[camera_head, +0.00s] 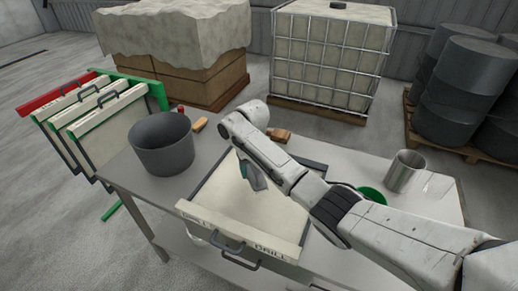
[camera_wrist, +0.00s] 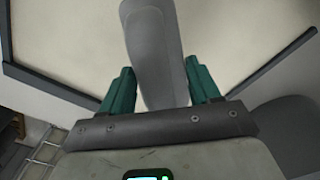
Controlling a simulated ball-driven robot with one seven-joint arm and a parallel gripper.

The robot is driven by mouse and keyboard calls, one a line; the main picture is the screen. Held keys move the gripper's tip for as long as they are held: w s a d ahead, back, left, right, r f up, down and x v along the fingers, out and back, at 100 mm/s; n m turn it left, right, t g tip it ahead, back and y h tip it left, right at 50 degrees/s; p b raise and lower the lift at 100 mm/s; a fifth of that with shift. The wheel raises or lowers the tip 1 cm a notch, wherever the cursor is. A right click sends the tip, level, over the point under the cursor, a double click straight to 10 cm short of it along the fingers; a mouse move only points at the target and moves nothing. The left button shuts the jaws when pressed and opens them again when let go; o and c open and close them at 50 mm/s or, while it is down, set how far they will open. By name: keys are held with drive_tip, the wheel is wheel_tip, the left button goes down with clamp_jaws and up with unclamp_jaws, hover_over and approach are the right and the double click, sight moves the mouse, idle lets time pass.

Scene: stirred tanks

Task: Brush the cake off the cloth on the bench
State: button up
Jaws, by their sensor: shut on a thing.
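A framed plate with a cream cloth (camera_head: 225,195) lies flat on the grey bench (camera_head: 120,178). Its pale front bar (camera_head: 240,230) carries lettering and a dark handle. The cloth also fills the upper part of the wrist view (camera_wrist: 70,45). I cannot tell any cake apart from the cream surface. My gripper (camera_head: 245,168) is over the cloth, its teal fingers (camera_wrist: 160,70) shut on a grey, flat, rounded tool (camera_wrist: 155,35). The tool points down towards the cloth; I cannot tell whether it touches. My arm hides the plate's right part.
A dark grey bucket (camera_head: 162,145) stands left of the plate. A steel beaker (camera_head: 404,172) and a green bowl (camera_head: 371,194) stand on the right. A yellowish tool (camera_head: 200,125) and a brown block (camera_head: 279,135) lie at the back edge. More plates (camera_head: 105,120) hang at left.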

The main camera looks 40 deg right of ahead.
drive_tip(key=shift+r+p, duration=1.3)
drive_tip(key=shift+r, duration=0.95)
